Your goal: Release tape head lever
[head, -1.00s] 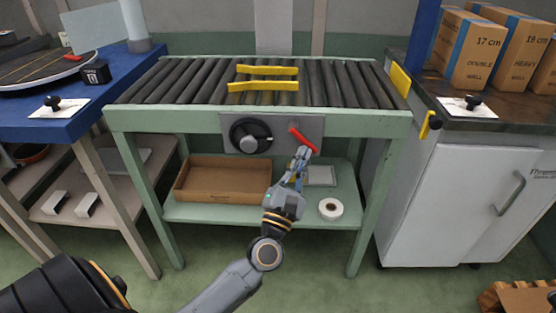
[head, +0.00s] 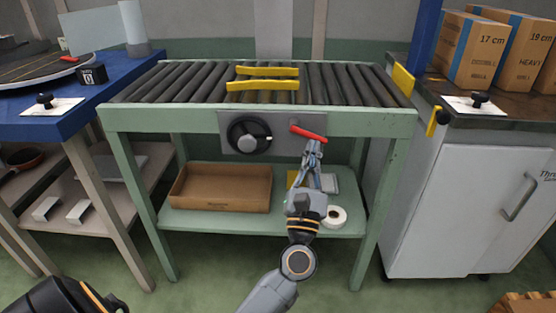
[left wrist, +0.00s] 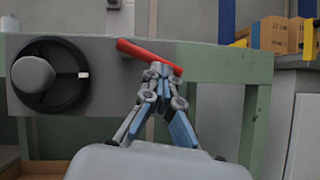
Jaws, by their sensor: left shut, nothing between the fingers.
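The red lever (head: 309,132) sits on the grey panel (head: 284,129) at the front of the roller conveyor. It slopes gently down to the right, and it also shows in the left wrist view (left wrist: 146,52). My left gripper (head: 314,144) is shut and empty, with its tips just under the lever's right part. In the left wrist view the tips (left wrist: 160,69) overlap the lever's lower edge near its right end; they look to be touching it. My right gripper is out of view.
A black handwheel (head: 249,135) is left of the lever. The lower shelf holds an open cardboard box (head: 221,188) and a white tape roll (head: 334,216). Yellow bars (head: 263,85) lie across the rollers. A white cabinet (head: 455,205) stands at right.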

